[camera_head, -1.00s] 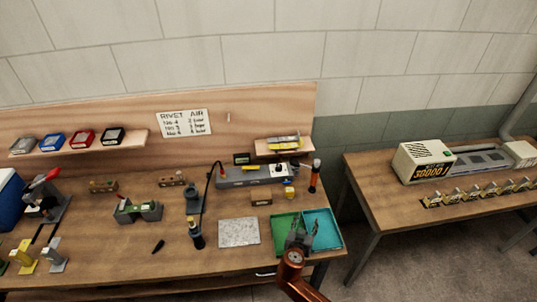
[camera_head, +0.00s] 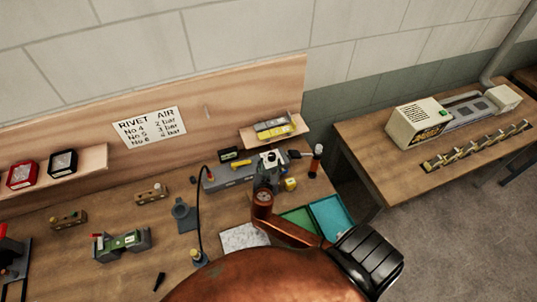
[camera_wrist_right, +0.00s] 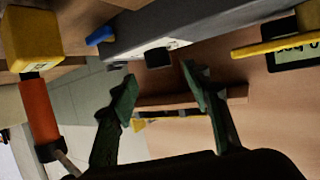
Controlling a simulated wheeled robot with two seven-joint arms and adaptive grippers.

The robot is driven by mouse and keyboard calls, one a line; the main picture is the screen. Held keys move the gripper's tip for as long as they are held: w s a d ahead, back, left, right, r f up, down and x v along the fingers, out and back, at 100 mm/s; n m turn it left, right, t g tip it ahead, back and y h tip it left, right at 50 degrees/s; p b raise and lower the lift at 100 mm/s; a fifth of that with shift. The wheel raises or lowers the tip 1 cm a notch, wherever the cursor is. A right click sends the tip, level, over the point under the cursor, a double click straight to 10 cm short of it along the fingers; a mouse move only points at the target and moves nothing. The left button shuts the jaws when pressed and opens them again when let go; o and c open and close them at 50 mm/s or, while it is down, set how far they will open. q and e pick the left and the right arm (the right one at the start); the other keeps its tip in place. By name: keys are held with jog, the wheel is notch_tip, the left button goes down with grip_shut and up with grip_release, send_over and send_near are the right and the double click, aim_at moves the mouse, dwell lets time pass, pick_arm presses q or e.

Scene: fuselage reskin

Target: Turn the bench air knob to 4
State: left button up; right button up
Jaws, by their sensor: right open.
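The black bench air knob (camera_wrist_right: 158,58) sits on the grey air unit (camera_wrist_right: 200,20), which also shows at the back of the bench in the head view (camera_head: 222,183). My right gripper (camera_wrist_right: 160,75) is open, with the knob between and just beyond its two green-grey fingertips; I see no clear contact. In the head view my right gripper (camera_head: 268,164) stands over the right end of the unit and hides much of the dial. The knob's setting cannot be read. My left gripper is not in view.
A rivet air sign (camera_head: 150,127) hangs on the back board. A small shelf (camera_head: 262,136) with yellow items is just behind the unit. A yellow block (camera_head: 290,184) and an orange-and-black tool (camera_head: 316,160) stand close to the right. Green and teal trays (camera_head: 330,215) lie in front.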

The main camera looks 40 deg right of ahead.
aim_at(272, 157)
jog(key=x, duration=0.4)
jog(key=shift+w+d+p, duration=0.1)
jog(key=shift+d+p, duration=0.05)
jog(key=shift+p, duration=0.15)
jog(key=shift+w+d+f, duration=0.15)
jog(key=shift+w+d, duration=0.05)
jog(key=shift+w, duration=0.05)
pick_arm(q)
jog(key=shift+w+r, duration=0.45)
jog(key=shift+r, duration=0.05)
pick_arm(e)
jog(key=shift+w+d+f, duration=0.15)
jog(key=shift+d, duration=0.05)
jog(key=shift+c, duration=0.3)
